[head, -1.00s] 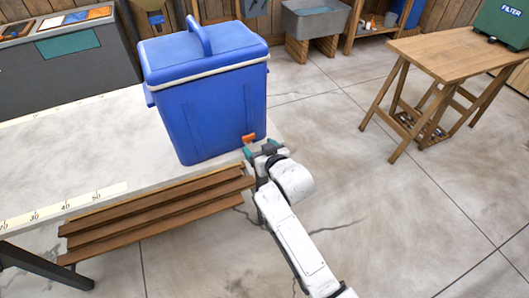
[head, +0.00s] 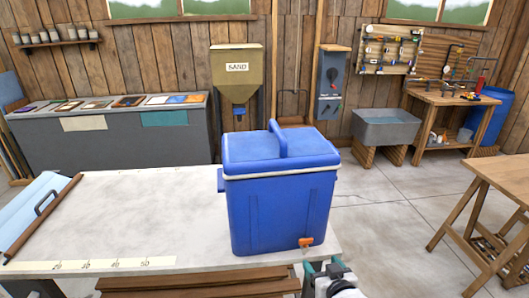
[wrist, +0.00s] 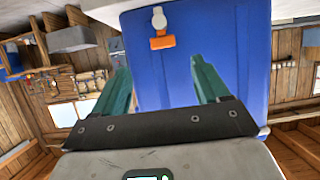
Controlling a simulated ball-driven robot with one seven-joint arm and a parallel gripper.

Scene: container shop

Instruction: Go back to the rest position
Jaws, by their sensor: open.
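My gripper (head: 325,268) is at the bottom of the head view, just in front of and to the right of the blue cooler's lower corner. In the wrist view my gripper (wrist: 165,88) shows two green fingers spread apart with nothing between them. The blue cooler (head: 280,215) stands upright on the table, with its lid shut and its handle up. The cooler also fills the middle of the wrist view (wrist: 225,45). Its orange spigot (head: 306,242) is near the gripper and shows beyond the fingers in the wrist view (wrist: 162,42).
The pale table (head: 130,215) has clear room left of the cooler. A wooden table (head: 495,190) stands at the right. A sand hopper (head: 237,75) and a grey sink (head: 386,130) are at the back. Floor between is open.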

